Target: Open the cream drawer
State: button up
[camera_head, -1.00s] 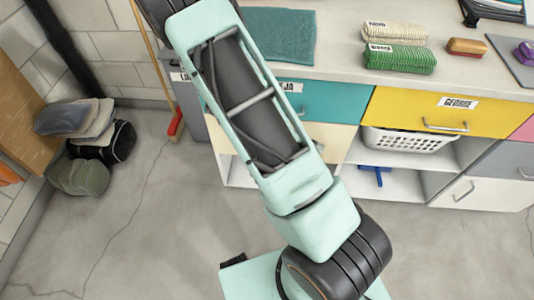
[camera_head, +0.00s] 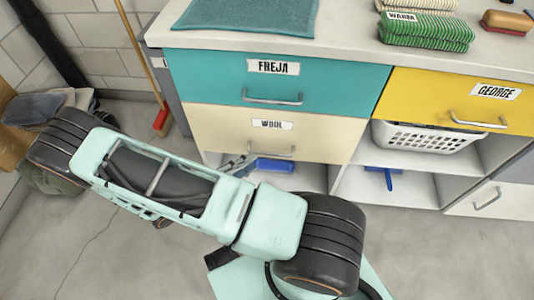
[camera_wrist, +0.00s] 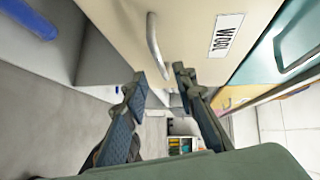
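The cream drawer (camera_head: 215,122), labelled WOOL, looks closed under the teal FREJA drawer (camera_head: 215,80). Its grey bar handle (camera_head: 272,152) is on the lower part of its front. In the wrist view the cream front (camera_wrist: 195,35) fills the top middle. There the handle (camera_wrist: 153,45) runs down toward the gap between my fingertips. My gripper (camera_wrist: 160,77) is open, its two fingers apart with nothing held. I cannot tell whether the handle end is between them in depth. In the head view my gripper (camera_head: 238,165) shows small, just left of the handle and partly hidden by my arm.
Below the cream drawer is an open shelf with a blue object (camera_head: 272,165). To the right are the yellow GEORGE drawer (camera_head: 425,95) and a white basket (camera_head: 425,138). A broom (camera_head: 160,118) stands left of the cabinet. Cloths lie on the counter (camera_head: 345,45).

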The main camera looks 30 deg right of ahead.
aim_at(268, 153)
jog(key=b+x, duration=0.1)
jog(key=x, duration=0.6)
jog(key=shift+d+b, duration=0.3)
jog(key=shift+d, duration=0.1)
jog(key=shift+c, duration=0.2)
grip_shut()
